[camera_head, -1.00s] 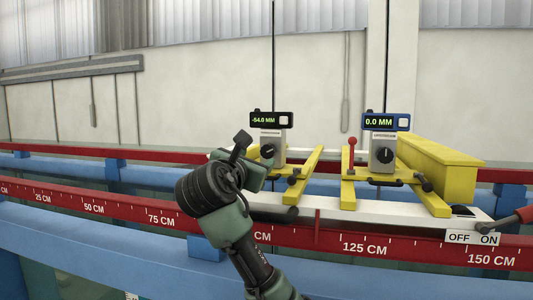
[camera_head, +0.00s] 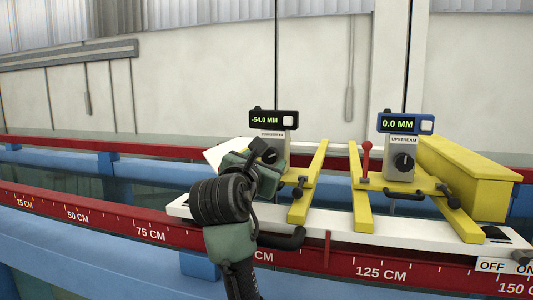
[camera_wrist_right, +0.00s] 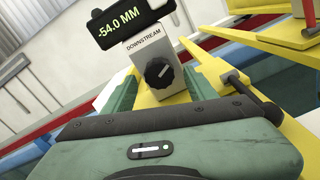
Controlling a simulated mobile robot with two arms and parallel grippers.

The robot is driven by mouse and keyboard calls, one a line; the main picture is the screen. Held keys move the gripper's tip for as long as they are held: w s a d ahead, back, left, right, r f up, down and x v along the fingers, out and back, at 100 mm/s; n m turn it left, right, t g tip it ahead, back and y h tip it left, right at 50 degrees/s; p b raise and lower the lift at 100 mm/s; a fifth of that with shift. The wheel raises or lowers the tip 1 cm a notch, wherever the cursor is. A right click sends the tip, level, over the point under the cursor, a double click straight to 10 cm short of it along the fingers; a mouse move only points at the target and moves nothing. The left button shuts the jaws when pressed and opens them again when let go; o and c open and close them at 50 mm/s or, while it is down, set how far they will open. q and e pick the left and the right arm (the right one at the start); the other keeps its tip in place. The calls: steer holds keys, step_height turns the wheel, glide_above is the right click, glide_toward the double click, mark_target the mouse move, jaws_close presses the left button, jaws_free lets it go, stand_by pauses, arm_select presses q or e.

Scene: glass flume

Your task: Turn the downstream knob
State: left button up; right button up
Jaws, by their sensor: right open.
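The downstream gauge (camera_head: 273,121) is a black display reading -54.0 MM over a pale block. Its black knob (camera_wrist_right: 159,72) shows clearly in the right wrist view, below the DOWNSTREAM label; its pointer line is tilted. In the head view the knob is hidden behind my right gripper. My right gripper (camera_head: 266,163) is open, in front of the downstream block. In the right wrist view its green fingers (camera_wrist_right: 160,88) stand one on each side below the knob, with nothing visible between them but the block and yellow frame. I cannot tell whether they touch. My left gripper is not in view.
The upstream gauge (camera_head: 399,123) reads 0.0 MM, with its own knob (camera_head: 403,162). A red-topped lever (camera_head: 366,158) stands between the gauges. Yellow rails (camera_head: 309,185) and a yellow box (camera_head: 470,180) are close by. A red scale rail (camera_head: 110,223) runs along the front.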

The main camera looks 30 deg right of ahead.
steer(key=shift+w+d+f, duration=0.2)
steer(key=shift+w+d, duration=0.3)
steer(key=shift+w, duration=0.05)
steer(key=shift+s+a+r, duration=0.1)
steer(key=shift+s, duration=0.05)
steer(key=shift+s+a, duration=0.1)
steer(key=c, duration=0.4)
jaws_close()
steer(key=shift+m, duration=0.8)
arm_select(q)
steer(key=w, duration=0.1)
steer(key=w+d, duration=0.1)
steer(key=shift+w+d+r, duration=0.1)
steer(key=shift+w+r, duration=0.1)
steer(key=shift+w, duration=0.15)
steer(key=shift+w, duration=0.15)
